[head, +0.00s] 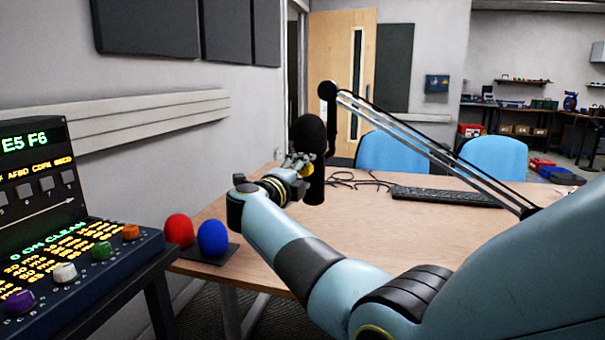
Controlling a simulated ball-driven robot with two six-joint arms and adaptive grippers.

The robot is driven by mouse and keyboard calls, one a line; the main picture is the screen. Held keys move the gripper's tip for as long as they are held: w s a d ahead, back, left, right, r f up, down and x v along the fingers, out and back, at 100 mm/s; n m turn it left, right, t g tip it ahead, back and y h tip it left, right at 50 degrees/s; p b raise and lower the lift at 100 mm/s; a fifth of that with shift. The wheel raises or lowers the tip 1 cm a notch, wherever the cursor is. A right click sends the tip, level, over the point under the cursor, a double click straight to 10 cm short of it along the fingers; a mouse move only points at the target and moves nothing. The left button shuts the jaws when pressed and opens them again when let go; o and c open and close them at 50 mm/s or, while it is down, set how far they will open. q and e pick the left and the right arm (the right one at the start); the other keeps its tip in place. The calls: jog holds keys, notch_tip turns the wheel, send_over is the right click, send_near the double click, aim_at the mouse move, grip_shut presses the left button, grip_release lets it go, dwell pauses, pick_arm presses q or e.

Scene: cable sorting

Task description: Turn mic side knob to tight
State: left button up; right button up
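The black microphone (312,133) hangs upright above the table from a boom arm (420,146). My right gripper (304,163) is at the left side of the microphone's body, with its fingers close against it. A small yellow part (307,170), seemingly the side knob, shows between or just beside the fingertips. The fingers hide much of it, so I cannot tell whether they grip it or how far it is turned. My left gripper is not in view.
On the wooden table (262,232) are a black keyboard (445,196), loose cables (350,181), and red (179,230) and blue (213,238) foam covers. A mixing console (80,262) stands at left. Blue chairs (394,152) are behind the table.

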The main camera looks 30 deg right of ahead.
jog(key=shift+a, duration=0.1)
jog(key=v, duration=0.7)
jog(key=shift+s+a, duration=0.1)
jog(key=shift+s, duration=0.05)
dwell(0.4)
jog(key=s+a+f+n+t+y, duration=0.1)
jog(key=s+f+n+y, duration=0.2)
jog(key=s+f+n, duration=0.75)
jog(key=s+f+n+t+y, duration=0.1)
jog(key=s+f+n+y, duration=0.4)
jog(key=f, duration=1.1)
jog(key=s+a+f+n+t+y, duration=0.15)
jog(key=s+f+n, duration=0.35)
jog(key=s+f, duration=0.6)
jog(key=s+f+n+g+y, duration=0.1)
jog(key=s+f+n+g, duration=0.2)
jog(key=s+f, duration=0.3)
jog(key=s+f+n+g+y, duration=0.2)
jog(key=s+f+g, duration=0.3)
jog(key=s, duration=1.1)
jog(key=s+f+n+g+y, duration=0.2)
jog(key=s+f+n+g, duration=0.2)
jog(key=s+f, duration=0.4)
jog(key=s+n, duration=0.1)
jog(key=s, duration=0.2)
jog(key=shift+s+a+f, duration=0.25)
jog(key=shift+a+f, duration=0.1)
jog(key=shift+f, duration=0.05)
